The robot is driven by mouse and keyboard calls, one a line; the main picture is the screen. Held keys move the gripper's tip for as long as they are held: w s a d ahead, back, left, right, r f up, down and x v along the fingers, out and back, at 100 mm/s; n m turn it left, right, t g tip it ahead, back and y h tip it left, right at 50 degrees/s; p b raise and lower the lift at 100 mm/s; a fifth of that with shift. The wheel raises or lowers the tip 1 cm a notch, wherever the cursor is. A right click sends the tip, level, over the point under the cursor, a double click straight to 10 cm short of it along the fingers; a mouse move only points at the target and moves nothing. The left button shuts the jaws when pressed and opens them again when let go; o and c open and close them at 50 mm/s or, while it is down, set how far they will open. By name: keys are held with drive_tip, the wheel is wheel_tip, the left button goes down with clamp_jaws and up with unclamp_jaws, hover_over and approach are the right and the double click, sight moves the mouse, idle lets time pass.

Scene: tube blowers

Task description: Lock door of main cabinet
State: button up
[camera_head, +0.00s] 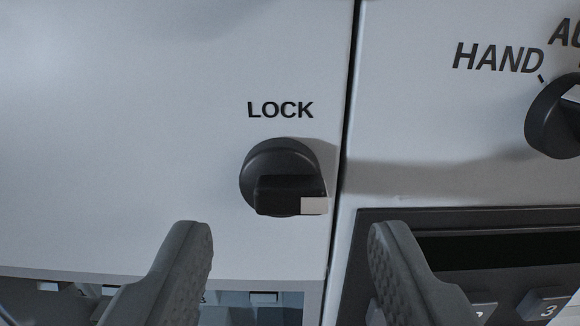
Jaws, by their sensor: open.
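The lock knob (281,177) is a round black knob on the white cabinet door (130,150), just below the printed word LOCK (280,110). Its grip bar lies roughly horizontal, with its white-marked end pointing right. My gripper (290,245) is open, with its two grey fingers at the bottom of the view. The left finger is below and left of the knob, the right finger below and right of it. Neither finger appears to touch the knob, and nothing is between them.
A dark vertical gap separates the door from the panel (440,130) at right. That panel has a selector knob (555,118) marked HAND at the right edge. Below it is a dark-framed unit (480,217) with numbered keys. The door surface around the lock knob is clear.

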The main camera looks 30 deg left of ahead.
sight(289, 202)
drive_tip(key=shift+x, duration=1.55)
drive_tip(key=c, duration=1)
